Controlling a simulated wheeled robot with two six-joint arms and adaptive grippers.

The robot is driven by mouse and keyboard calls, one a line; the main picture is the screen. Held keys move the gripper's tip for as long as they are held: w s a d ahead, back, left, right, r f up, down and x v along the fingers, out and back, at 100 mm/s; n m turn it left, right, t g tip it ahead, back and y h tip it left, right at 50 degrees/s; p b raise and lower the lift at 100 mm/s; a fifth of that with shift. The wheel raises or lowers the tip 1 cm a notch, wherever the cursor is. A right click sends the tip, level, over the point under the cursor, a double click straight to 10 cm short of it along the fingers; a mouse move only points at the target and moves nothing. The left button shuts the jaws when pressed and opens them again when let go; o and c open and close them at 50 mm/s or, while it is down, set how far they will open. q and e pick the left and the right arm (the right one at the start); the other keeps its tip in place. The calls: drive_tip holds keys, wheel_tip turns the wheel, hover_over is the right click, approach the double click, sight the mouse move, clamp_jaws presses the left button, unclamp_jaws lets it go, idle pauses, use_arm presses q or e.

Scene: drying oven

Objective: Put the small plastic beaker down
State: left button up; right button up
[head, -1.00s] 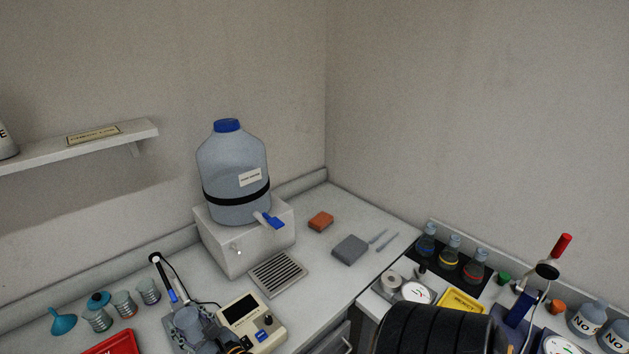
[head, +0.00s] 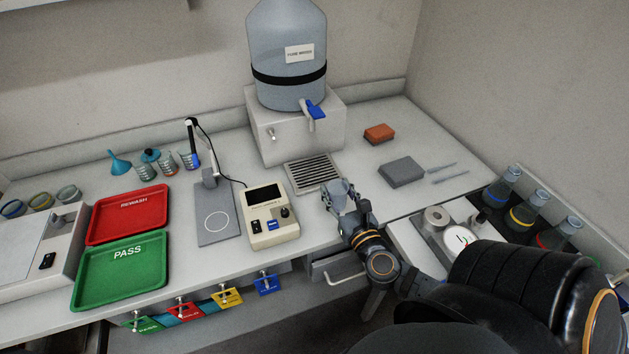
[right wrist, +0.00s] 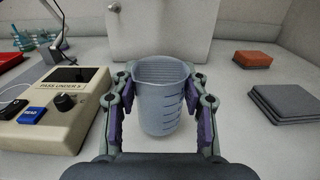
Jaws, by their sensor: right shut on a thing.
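The small plastic beaker (head: 339,189) is clear and upright, held in my right gripper (head: 346,205) at the front of the drain grille. In the right wrist view the beaker (right wrist: 160,98) shows blue graduation marks and looks empty. The fingers of the right gripper (right wrist: 161,110) press on it from both sides. I cannot tell whether its base touches the counter. My left gripper is not in view.
The drain grille (head: 314,173) lies before the big water bottle (head: 289,90) on its white stand. A meter (head: 269,219) stands left of the beaker. Grey pads (head: 402,171) and an orange sponge (head: 379,133) lie right. Green (head: 121,271) and red (head: 128,213) trays lie far left.

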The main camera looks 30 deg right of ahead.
drive_tip(key=shift+s, duration=0.1)
drive_tip(key=shift+w+r, duration=0.1)
drive_tip(key=shift+w, duration=0.25)
drive_tip(key=p+x, duration=0.3)
drive_tip(key=x, duration=1.4)
drive_tip(key=shift+s+d, duration=0.1)
drive_tip(key=shift+d, duration=0.05)
use_arm(q)
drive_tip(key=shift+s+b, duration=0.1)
drive_tip(key=shift+b, duration=1.1)
use_arm(e)
drive_tip(key=shift+w+f, duration=0.2)
drive_tip(key=shift+f, duration=1.75)
drive_tip(key=shift+f, duration=0.15)
drive_tip(key=o, duration=0.9)
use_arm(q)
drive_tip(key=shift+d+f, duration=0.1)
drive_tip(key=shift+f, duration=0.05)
use_arm(e)
drive_tip(key=shift+o, duration=0.2)
